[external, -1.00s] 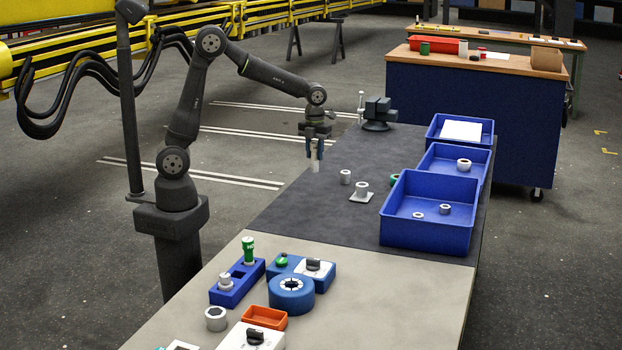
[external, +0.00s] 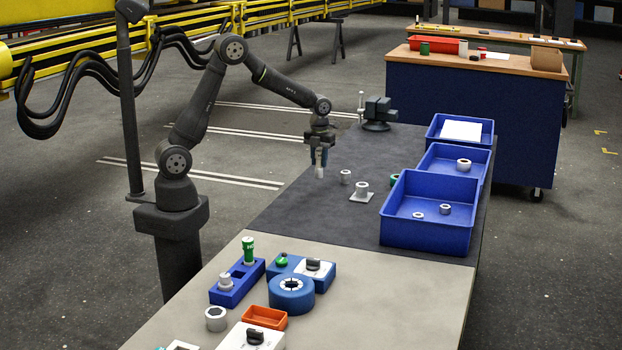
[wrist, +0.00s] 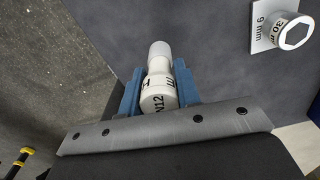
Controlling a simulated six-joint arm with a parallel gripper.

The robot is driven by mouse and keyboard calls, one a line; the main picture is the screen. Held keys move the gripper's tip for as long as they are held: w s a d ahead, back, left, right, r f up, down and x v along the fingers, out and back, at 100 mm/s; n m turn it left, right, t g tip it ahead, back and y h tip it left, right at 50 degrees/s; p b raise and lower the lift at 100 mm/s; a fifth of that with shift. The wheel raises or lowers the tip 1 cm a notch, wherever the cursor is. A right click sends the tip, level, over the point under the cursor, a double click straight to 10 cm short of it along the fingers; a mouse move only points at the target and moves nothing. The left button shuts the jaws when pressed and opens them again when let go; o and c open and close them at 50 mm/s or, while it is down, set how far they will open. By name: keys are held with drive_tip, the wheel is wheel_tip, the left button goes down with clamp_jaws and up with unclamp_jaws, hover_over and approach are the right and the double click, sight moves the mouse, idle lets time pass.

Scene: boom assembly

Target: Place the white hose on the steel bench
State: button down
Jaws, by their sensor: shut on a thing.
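My gripper (external: 319,156) is shut on a white stepped cylindrical piece, which I take as the white hose (external: 320,172). The bench has a dark far part (external: 300,215) and a light grey, steel-looking near part (external: 390,305).
Blue bins (external: 428,238) line the right edge; a vise (external: 378,112) stands at the far end. A blue block (external: 238,283), blue round fixture (external: 292,296) and orange tray (external: 264,318) occupy the near left.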

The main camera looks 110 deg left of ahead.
sight(319, 168)
drive_tip(key=shift+a+f, duration=0.1)
drive_tip(key=shift+f, duration=1.75)
drive_tip(key=shift+f, duration=0.1)
drive_tip(key=shift+f, duration=0.15)
drive_tip(key=c, duration=1.1)
unclamp_jaws()
drive_tip(key=shift+o, duration=0.2)
drive_tip(key=r, duration=1.6)
drive_tip(key=shift+w+d, duration=0.3)
drive_tip(key=shift+w, duration=0.1)
drive_tip(key=shift+r, duration=0.75)
drive_tip(key=shift+c, duration=0.4)
